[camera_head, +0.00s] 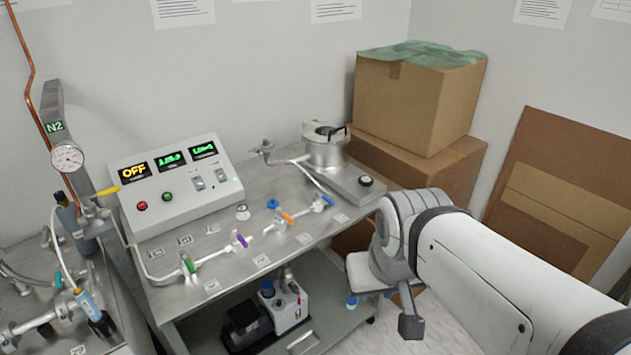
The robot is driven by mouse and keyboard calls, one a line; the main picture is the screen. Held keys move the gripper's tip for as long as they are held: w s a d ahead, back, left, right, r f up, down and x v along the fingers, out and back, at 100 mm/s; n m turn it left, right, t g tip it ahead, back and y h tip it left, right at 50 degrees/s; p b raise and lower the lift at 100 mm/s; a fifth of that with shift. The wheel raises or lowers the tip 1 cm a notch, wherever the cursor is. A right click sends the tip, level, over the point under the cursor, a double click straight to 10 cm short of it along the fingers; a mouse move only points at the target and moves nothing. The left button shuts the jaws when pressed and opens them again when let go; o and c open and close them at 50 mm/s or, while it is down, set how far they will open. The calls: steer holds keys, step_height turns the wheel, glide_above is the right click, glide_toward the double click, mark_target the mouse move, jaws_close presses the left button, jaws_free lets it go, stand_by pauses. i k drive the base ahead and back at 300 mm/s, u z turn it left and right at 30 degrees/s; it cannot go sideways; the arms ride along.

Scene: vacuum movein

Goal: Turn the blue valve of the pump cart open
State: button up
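The pump cart (215,258) stands in the middle, with a metal pipe line along its top. Several coloured valve handles sit on this line: green, purple, orange and blue. The blue valve handle (327,200) is at the right end, near the metal pot. A round blue knob (273,203) sits further left, behind the orange handle. My arm reaches in from the lower right. My gripper (411,322) hangs at the cart's right front, below and to the right of the blue valve and apart from it. Its fingers are mostly hidden, so its opening cannot be told.
A control box (178,185) with an OFF display stands at the back left of the cart. A lidded metal pot (325,150) is at the back right. A pump (285,302) is on the lower shelf. Cardboard boxes (410,105) are stacked behind my arm. A second bench is at left.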

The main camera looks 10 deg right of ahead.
mark_target(317, 195)
steer(key=u, duration=0.05)
steer(key=i, duration=0.95)
steer(key=u, duration=0.1)
steer(key=k, duration=0.35)
steer(key=z, duration=0.85)
steer(key=k, duration=1)
steer(key=u, duration=0.4)
steer(key=i, duration=0.85)
steer(key=u, duration=0.05)
